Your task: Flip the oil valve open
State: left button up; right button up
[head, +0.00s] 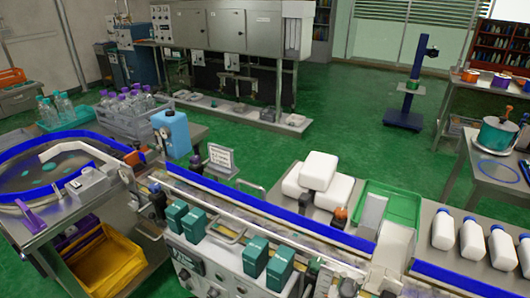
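A long machine (222,265) with a rail runs from the left toward the lower right. A light blue canister with a dark cap (173,136) stands behind its left end. A small dark bulb-shaped fitting (196,161) stands upright to the right of the canister. An orange knob (340,214) sits by the blue guide farther right. The oil valve is too small to pick out with certainty, and I cannot tell whether it is open or shut. Neither of my grippers is in view.
Dark green boxes (256,256) sit along the machine's front. A green tray (402,205) lies behind the machine. A yellow bin (105,262) is at lower left. The green floor beyond is mostly clear.

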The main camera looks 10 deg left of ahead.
aim_at(150, 146)
jog(key=j+u, duration=0.25)
jog(key=u, duration=0.15)
jog(key=j+u, duration=0.2)
jog(key=u, duration=0.15)
